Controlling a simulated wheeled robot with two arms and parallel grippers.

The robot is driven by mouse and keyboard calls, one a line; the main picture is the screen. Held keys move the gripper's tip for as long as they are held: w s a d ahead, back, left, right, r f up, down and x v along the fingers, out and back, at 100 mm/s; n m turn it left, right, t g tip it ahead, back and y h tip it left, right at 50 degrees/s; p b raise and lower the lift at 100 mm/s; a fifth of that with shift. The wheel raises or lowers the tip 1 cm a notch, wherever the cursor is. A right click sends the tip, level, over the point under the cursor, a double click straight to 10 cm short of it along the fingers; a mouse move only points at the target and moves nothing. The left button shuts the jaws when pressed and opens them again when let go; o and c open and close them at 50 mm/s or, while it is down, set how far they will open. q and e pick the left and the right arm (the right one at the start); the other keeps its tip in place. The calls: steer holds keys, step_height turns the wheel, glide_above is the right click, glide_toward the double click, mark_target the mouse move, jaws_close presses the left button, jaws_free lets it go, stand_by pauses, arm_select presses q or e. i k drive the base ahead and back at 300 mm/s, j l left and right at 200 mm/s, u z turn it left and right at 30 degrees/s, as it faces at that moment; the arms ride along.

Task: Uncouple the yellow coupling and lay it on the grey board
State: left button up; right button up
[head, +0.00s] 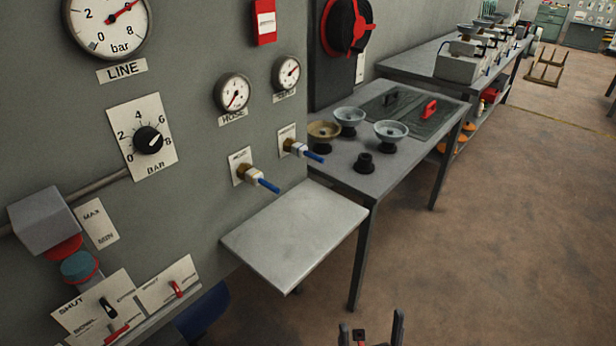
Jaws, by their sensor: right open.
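Two fittings stick out of the grey wall panel in the head view. The nearer fitting (257,178) has a brassy yellow base, a pale body and a blue end. The farther fitting (300,150) looks alike. I cannot tell which one is the yellow coupling. A pale grey board (295,232) juts out flat below them and is bare. My right gripper (371,328) shows at the bottom edge, open, with nothing seen between its fingers. It is below and right of the board, apart from it and from both fittings. My left gripper is not in view.
A table (385,178) right of the board carries several bowls, a black knob-like piece (364,163) and a dark board (408,112) with a red handle. The panel has gauges, a dial (148,140) and small levers (108,308).

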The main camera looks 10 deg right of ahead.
mark_target(253, 176)
steer(key=l+u, duration=0.25)
steer(key=l, duration=2.8)
steer(key=k, duration=0.1)
